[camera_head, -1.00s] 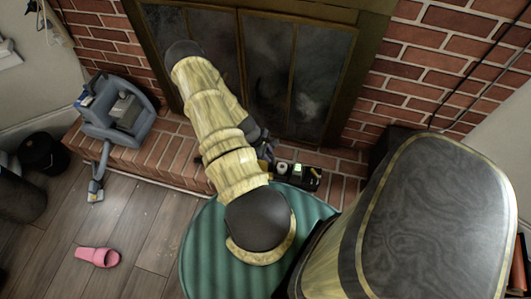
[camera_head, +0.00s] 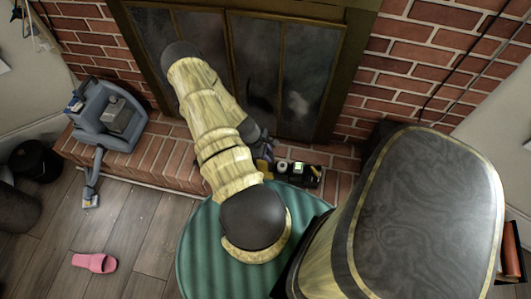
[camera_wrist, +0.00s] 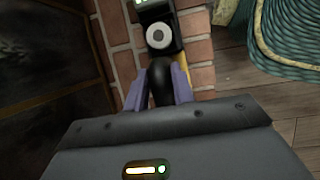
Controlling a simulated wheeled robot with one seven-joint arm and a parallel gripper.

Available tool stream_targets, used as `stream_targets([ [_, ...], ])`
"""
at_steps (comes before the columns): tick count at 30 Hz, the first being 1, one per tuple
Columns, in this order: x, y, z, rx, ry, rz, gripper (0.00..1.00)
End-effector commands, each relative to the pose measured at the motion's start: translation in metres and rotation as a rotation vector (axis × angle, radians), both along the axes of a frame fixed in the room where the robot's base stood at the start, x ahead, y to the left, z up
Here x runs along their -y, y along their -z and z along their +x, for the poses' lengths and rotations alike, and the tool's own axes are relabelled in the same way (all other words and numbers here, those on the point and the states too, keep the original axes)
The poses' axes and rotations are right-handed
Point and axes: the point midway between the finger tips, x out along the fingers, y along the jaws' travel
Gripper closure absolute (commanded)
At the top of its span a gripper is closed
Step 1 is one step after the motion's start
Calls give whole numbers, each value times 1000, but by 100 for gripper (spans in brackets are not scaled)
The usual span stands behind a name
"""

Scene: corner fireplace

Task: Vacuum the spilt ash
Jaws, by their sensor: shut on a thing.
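My gripper (camera_wrist: 158,88) has its two lavender fingers closed on the black handle of a handheld device (camera_wrist: 162,38). The device has a round silver part, a green-lit display and a yellow strip along its side. In the head view, the device (camera_head: 300,173) lies over the brick hearth in front of the fireplace, with my gripper (camera_head: 266,151) at its left end, partly hidden by my arm. I cannot tell whether the device touches the bricks. Faint pale specks, possibly ash, show on the wooden floor (camera_head: 140,214) at left.
A blue-grey machine (camera_head: 92,130) with a hose and nozzle (camera_head: 91,190) stands on the hearth at left. A pink slipper (camera_head: 95,262) lies on the floor. A green ribbed round pouf (camera_head: 205,258) is below my arm. Dark bins (camera_head: 35,160) stand at far left. Glass fireplace doors (camera_head: 190,40) rise behind.

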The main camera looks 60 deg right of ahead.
Motion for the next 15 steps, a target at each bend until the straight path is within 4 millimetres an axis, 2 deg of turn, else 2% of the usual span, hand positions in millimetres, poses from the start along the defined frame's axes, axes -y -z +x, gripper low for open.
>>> stream_targets([
  [15,6,-1,-13,-2,1,-1,100],
])
